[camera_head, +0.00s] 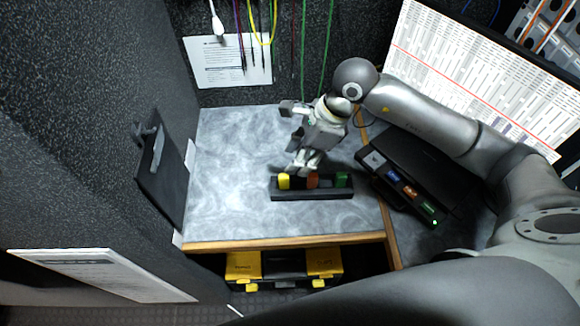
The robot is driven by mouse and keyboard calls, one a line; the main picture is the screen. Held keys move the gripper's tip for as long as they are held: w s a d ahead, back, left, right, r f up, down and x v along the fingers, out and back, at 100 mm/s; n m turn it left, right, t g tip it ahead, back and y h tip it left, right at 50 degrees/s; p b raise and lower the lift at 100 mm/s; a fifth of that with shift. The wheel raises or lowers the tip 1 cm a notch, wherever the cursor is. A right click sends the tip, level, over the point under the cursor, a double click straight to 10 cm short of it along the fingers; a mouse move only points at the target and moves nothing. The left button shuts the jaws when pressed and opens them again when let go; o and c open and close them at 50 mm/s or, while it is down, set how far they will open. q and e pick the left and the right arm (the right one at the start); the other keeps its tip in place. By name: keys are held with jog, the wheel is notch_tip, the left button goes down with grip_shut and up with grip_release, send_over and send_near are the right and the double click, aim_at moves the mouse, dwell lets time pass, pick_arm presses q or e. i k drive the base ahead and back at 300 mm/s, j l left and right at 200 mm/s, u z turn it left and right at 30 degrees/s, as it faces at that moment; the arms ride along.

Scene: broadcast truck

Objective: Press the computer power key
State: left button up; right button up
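A black box with a row of coloured keys (401,188) sits on the right of the desk: grey, blue (392,175), orange (410,191) and green (428,208). A small green light glows at its front corner. A low black strip (312,194) lies on the middle of the desk, with yellow (284,182), orange-red (312,181) and green (342,180) blocks. I cannot tell which key is the computer power key. My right gripper (303,168) points down just behind and above the strip's left half; its finger opening is unclear. My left gripper is out of view.
A monitor (490,75) stands at the back right. A dark panel with a bracket (160,165) is at the desk's left side. Coloured cables hang at the back. A black and yellow toolbox (284,265) sits below the desk edge. The desk's left part is clear.

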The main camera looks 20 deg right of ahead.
aim_at(430, 209)
jog(key=k+j, duration=1.15)
jog(key=j, duration=0.25)
